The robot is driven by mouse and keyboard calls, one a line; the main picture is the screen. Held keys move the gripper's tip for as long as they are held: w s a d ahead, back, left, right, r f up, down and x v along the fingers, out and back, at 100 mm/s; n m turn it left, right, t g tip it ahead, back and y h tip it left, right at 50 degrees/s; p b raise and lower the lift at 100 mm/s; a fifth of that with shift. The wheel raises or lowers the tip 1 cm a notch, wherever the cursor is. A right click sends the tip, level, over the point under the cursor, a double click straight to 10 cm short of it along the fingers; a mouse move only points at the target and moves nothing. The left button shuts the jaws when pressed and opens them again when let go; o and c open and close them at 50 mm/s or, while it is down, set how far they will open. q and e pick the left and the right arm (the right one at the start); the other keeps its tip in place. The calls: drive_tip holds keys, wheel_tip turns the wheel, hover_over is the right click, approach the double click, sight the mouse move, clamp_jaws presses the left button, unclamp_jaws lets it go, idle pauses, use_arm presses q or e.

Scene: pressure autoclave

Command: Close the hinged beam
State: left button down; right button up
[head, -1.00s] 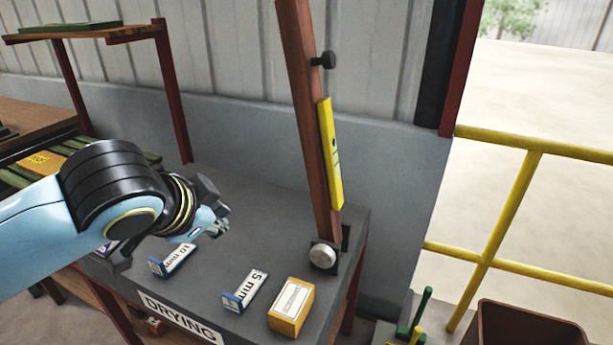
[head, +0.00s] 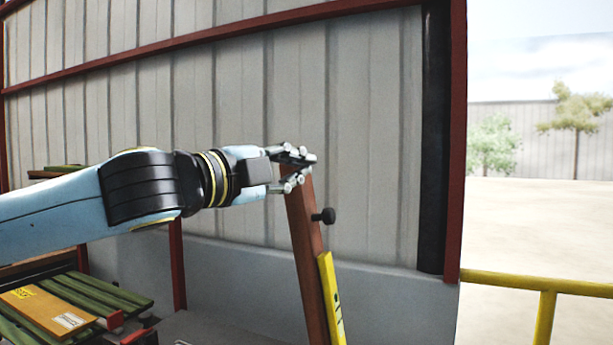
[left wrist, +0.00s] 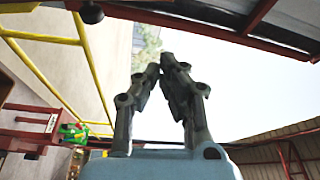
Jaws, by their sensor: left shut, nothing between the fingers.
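The hinged beam (head: 308,258) is a red-brown bar standing raised and tilted slightly left at its top. It carries a black knob (head: 325,216) on its right side and a yellow label plate (head: 331,300). Its hinge end is below the head view. My left gripper (head: 308,170) is shut and empty at the beam's upper end, overlapping it in the picture; I cannot tell whether they touch. In the left wrist view its fingertips (left wrist: 161,66) are together, and I cannot make out the beam there. My right gripper is not in view.
Green slats with an orange board (head: 45,307) lie at the lower left. A corrugated wall (head: 370,130) stands behind the beam. A yellow railing (head: 540,284) is at the right. The air right of the beam looks clear.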

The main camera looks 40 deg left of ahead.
use_arm(q)
drive_tip(key=w+a+p, duration=0.3)
drive_tip(key=w+p, duration=0.1)
drive_tip(key=w, duration=0.2)
drive_tip(key=shift+w+f, duration=0.15)
drive_tip(key=shift+w, duration=0.2)
idle(0.7)
